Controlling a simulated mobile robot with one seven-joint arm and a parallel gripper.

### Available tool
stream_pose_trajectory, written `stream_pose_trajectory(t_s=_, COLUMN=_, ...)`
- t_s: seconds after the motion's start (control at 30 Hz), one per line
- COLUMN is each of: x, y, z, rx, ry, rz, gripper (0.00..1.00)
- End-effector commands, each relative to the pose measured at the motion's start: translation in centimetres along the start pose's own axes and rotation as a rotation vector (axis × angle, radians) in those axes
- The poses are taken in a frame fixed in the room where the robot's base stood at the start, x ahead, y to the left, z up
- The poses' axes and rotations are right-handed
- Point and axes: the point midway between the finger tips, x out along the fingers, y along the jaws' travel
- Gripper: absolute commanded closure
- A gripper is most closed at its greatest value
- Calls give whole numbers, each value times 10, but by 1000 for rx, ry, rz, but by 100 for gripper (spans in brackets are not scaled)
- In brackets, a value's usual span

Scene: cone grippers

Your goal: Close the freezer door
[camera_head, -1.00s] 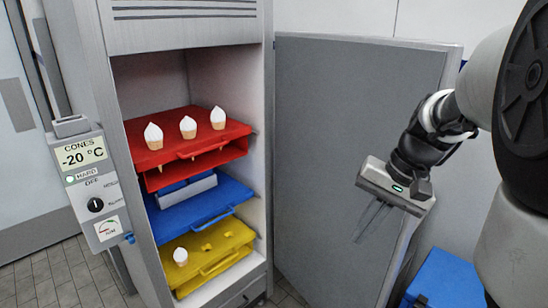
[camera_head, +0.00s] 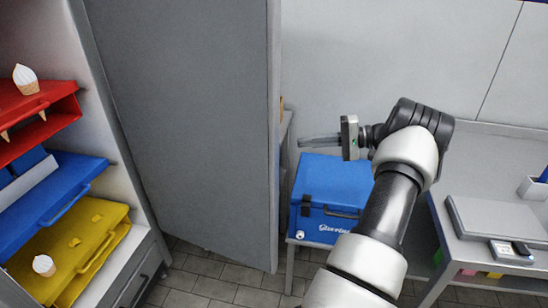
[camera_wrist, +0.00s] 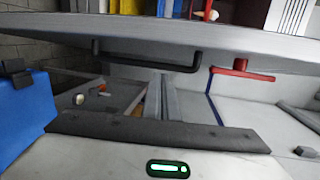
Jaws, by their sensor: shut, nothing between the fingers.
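The freezer door (camera_head: 185,130) stands wide open as a grey panel, its inner face toward the head camera. The freezer body (camera_head: 135,195) is at left, with its interior exposed. My gripper (camera_head: 303,141) is right of the door's free edge, with its shut, empty fingers pointing left. In the wrist view, the fingers (camera_wrist: 161,85) point toward the door (camera_wrist: 190,38), which crosses the upper picture. I cannot tell whether the fingers touch the door.
Red (camera_head: 45,112), blue (camera_head: 50,195) and yellow (camera_head: 70,240) trays sit inside the freezer, with cones on the red and yellow ones. A blue cool box (camera_head: 335,185) stands below my gripper. A grey bench (camera_head: 490,175) is at right. Tiled floor lies below the door.

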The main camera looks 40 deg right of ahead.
Motion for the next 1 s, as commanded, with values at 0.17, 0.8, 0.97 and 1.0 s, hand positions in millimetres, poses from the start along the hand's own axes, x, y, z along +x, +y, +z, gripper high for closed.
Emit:
stream_pose_trajectory(t_s=0.17, x=-23, y=26, z=-7, rx=-45, ry=27, rz=-159, gripper=100)
stream_pose_trajectory(t_s=0.8, x=74, y=10, z=-9, rx=-52, ry=27, rz=-181, gripper=100)
stream_pose_trajectory(t_s=0.97, x=78, y=9, z=12, rx=-50, ry=31, rz=-179, gripper=100)
stream_pose_trajectory(t_s=1.0, x=80, y=10, z=16, rx=-51, ry=30, rz=-179, gripper=100)
